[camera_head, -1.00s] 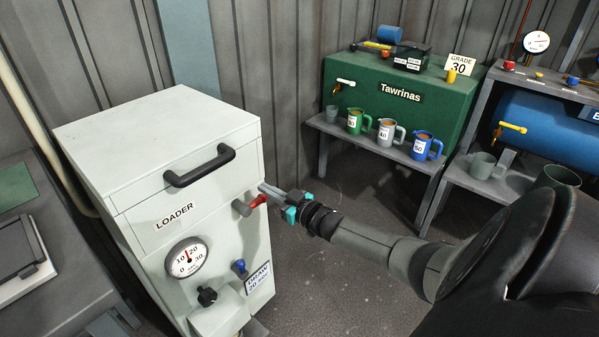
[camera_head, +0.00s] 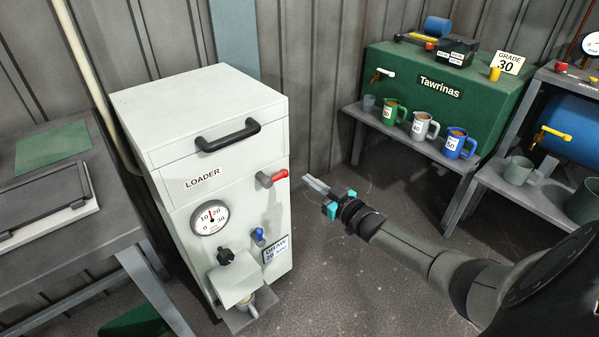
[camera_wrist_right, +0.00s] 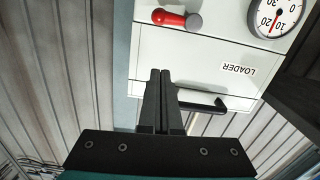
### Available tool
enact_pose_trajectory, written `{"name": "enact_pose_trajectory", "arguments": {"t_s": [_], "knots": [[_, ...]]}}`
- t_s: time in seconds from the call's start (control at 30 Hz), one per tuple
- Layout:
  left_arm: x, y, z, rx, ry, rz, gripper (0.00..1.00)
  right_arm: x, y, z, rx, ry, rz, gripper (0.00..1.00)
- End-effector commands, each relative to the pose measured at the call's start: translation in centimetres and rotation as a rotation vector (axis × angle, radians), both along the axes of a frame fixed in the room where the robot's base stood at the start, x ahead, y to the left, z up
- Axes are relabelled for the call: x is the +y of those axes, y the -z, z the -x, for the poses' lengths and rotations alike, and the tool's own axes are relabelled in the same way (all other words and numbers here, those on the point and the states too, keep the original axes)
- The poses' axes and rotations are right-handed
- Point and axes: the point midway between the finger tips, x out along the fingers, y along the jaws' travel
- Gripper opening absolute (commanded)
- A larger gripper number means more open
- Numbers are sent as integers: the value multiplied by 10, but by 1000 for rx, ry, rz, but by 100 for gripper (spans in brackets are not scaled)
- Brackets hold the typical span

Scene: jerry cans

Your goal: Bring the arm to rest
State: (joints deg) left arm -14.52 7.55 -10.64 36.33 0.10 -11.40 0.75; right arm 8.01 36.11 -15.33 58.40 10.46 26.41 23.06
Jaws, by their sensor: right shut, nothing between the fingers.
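My right arm comes in from the right in the head view. Its gripper (camera_head: 318,187) is shut and empty, in open air just right of the loader's front. The white loader cabinet (camera_head: 203,120) has a black bar handle, a red-tipped lever (camera_head: 277,178), a dial gauge (camera_head: 209,217) and a blue knob. The fingertips are apart from the red lever. In the right wrist view the closed fingers (camera_wrist_right: 160,74) point towards the loader face (camera_wrist_right: 200,55), with the red lever (camera_wrist_right: 170,18) above them. My left gripper is not in view.
A green Tawrinas tank (camera_head: 430,85) stands at the back right, above a shelf (camera_head: 400,131) with green, grey and blue jugs. A blue drum (camera_head: 570,130) is at the far right. A grey table (camera_head: 70,240) is at left. Floor below my gripper is clear.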

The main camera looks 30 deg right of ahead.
Motion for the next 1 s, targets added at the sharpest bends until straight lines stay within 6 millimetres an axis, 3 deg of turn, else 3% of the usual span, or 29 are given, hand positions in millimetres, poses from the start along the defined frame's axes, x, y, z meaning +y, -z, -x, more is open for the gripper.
{"name": "enact_pose_trajectory", "arguments": {"t_s": [0.27, 0.37, 0.47, 0.57, 0.7, 0.9, 1.0], "knots": [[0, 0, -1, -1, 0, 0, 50, 1, 6, 2, 15, 4, 1, 0], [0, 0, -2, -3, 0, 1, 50, 4, 35, 14, 80, 26, 6, 0], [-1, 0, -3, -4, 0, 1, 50, 11, 88, 40, 207, 61, 23, 0], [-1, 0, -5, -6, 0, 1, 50, 22, 152, 81, 373, 95, 49, 0], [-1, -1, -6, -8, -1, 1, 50, 44, 231, 151, 610, 118, 86, 0], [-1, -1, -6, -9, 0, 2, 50, 88, 318, 271, 945, 106, 137, 0], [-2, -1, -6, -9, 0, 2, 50, 111, 345, 331, 1094, 83, 157, 0]]}}
